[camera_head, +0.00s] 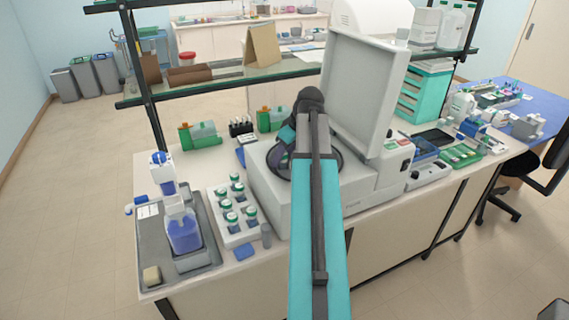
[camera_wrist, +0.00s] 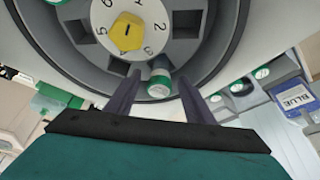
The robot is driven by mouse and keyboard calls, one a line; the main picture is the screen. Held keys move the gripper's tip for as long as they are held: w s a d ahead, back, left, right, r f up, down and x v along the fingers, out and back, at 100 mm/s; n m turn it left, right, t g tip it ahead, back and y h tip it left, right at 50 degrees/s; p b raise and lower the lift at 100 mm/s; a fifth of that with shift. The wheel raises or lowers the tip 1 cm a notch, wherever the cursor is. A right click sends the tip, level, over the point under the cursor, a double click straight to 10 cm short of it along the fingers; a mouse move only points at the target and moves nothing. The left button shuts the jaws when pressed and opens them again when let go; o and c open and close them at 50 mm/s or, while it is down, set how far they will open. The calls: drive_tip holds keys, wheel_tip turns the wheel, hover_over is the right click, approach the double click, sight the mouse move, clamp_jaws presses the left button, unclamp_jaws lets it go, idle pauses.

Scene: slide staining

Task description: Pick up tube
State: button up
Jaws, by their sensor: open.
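A tube with a green cap and white body (camera_wrist: 159,80) sits at the edge of the numbered grey rotor (camera_wrist: 100,14) in the wrist view. My gripper (camera_wrist: 160,78) is open, with one dark finger on each side of the tube. I cannot tell whether the fingers touch it. The rotor has a yellow centre knob (camera_wrist: 127,31) and dark square slots. In the head view, the rotor is inside the open centrifuge (camera_head: 265,185), largely hidden by my arm. A white rack (camera_head: 232,233) holds several green-capped tubes left of the centrifuge.
The raised centrifuge lid (camera_head: 362,95) stands close to the right of my arm. A grey tray (camera_head: 152,240) with a blue-liquid bottle (camera_head: 183,232) lies at the left. Green holders (camera_head: 200,140) stand behind. A shelf (camera_head: 240,80) crosses above the bench's back.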

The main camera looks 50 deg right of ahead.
idle(0.4)
drive_tip(key=c, duration=1.1)
drive_tip(key=shift+r, duration=0.1)
wheel_tip(320, 180, up, 8)
drive_tip(key=b, duration=0.2)
drive_tip(key=shift+w+d+b, duration=0.1)
drive_tip(key=shift+b, duration=0.25)
drive_tip(key=shift+r, duration=0.95)
